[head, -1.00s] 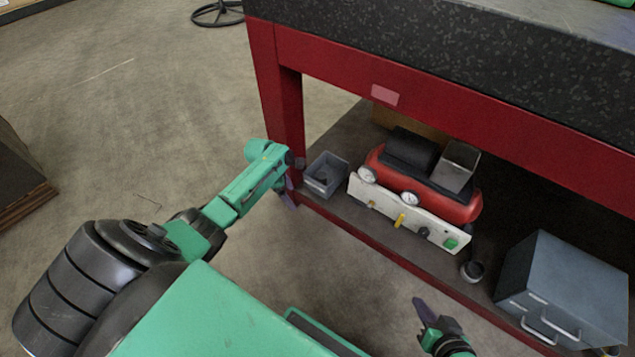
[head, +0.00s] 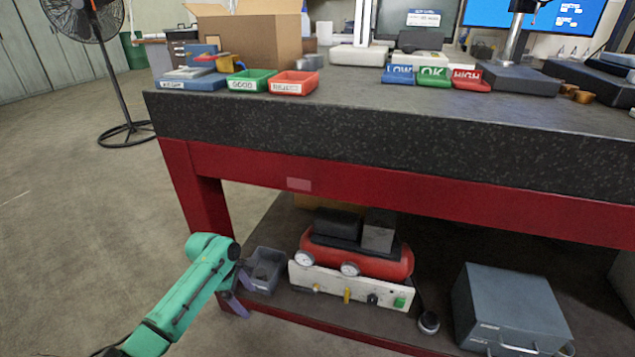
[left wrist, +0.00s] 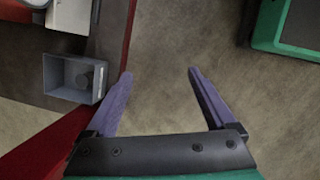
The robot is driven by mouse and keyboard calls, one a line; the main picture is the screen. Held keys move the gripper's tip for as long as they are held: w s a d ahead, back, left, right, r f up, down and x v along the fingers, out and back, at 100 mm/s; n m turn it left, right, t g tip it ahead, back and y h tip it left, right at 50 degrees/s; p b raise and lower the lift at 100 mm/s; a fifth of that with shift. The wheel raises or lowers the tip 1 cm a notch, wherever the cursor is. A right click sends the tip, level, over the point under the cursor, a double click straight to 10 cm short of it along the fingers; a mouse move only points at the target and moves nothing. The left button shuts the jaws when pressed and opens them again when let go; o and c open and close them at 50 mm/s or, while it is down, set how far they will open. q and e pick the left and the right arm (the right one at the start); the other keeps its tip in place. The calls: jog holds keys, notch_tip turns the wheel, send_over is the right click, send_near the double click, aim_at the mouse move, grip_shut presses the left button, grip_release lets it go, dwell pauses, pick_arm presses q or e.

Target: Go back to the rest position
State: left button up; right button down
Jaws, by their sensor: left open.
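My left gripper (head: 240,292) is at the front left of the red table's lower shelf, its purple fingers in front of a small grey bin (head: 268,266). In the left wrist view the left gripper (left wrist: 160,85) is open, with only bare floor between its fingers. The grey bin (left wrist: 72,80) stands on the shelf to the left of the fingers there, apart from them, with a dark round thing inside. My right gripper does not show in the head view now.
The table (head: 400,130) has a speckled dark top with colored trays, a cardboard box (head: 255,35) and screens. On the lower shelf stand a red compressor (head: 355,255) and a grey cabinet (head: 512,305). A fan (head: 95,50) stands at the left.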

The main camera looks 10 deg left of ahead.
pick_arm(q)
jog(key=s+d+f+m+y, duration=0.1)
jog(key=s+d+f+m, duration=0.3)
jog(key=s+m, duration=0.45)
jog(key=s+d+f+m, duration=0.3)
jog(key=s+d+m, duration=0.3)
jog(key=s+m, duration=0.25)
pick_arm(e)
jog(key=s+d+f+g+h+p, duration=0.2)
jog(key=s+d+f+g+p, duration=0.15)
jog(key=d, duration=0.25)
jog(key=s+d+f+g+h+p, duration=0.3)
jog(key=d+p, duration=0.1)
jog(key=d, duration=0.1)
pick_arm(q)
jog(key=s+a+r+m+y+p, duration=0.1)
jog(key=s+a+m+p, duration=0.2)
jog(key=s+p, duration=0.6)
jog(key=s+a+m+y+p, duration=0.1)
jog(key=s+a+m+p, duration=0.2)
jog(key=s+p, duration=0.7)
jog(key=shift+s+a+r, duration=0.35)
jog(key=shift+s, duration=0.7)
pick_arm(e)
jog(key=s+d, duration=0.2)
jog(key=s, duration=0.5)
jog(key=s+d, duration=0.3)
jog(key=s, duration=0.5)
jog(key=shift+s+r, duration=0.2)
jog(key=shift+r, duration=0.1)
